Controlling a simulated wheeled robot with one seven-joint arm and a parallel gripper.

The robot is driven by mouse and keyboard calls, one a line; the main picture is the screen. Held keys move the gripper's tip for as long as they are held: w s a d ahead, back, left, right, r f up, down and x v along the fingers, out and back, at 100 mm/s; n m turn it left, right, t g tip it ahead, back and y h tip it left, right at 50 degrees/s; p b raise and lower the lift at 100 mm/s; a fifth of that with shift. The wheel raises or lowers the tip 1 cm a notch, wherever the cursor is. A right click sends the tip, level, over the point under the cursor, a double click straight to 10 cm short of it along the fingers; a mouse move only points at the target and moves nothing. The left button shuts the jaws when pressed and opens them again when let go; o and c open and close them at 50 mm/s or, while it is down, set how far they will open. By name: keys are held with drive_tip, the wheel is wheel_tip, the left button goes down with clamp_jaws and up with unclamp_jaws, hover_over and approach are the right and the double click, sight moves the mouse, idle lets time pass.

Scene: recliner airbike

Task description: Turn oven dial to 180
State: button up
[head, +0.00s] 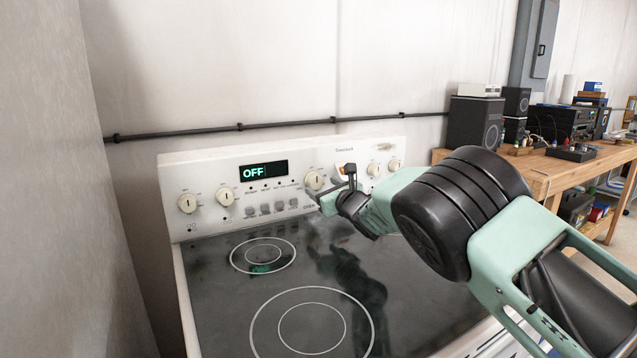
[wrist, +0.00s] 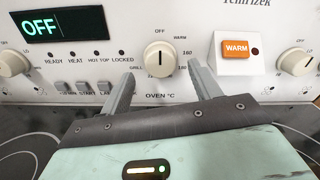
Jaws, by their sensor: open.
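The oven dial (wrist: 160,60) is a round white knob with a dark vertical line pointing up at OFF. Around it are the marks WARM, 160, 180 and GRILL, with "OVEN °C" below. In the head view the dial (head: 314,180) is at the middle of the stove's back panel. My gripper (wrist: 161,71) is open. Its two grey fingers stand either side of the dial in the wrist view, below its middle; whether they touch it I cannot tell. In the head view my gripper (head: 331,184) is close to the panel, just right of the dial.
A display (wrist: 55,25) reads OFF. An orange WARM switch (wrist: 236,48) sits right of the dial, small buttons (wrist: 88,87) lower left. Other knobs (wrist: 298,62) flank these. The black cooktop (head: 330,265) lies below; a wooden workbench (head: 560,170) stands at right.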

sight(317, 183)
drive_tip(key=shift+p+x, duration=0.3)
drive_tip(key=shift+x, duration=1.45)
drive_tip(key=c, duration=1)
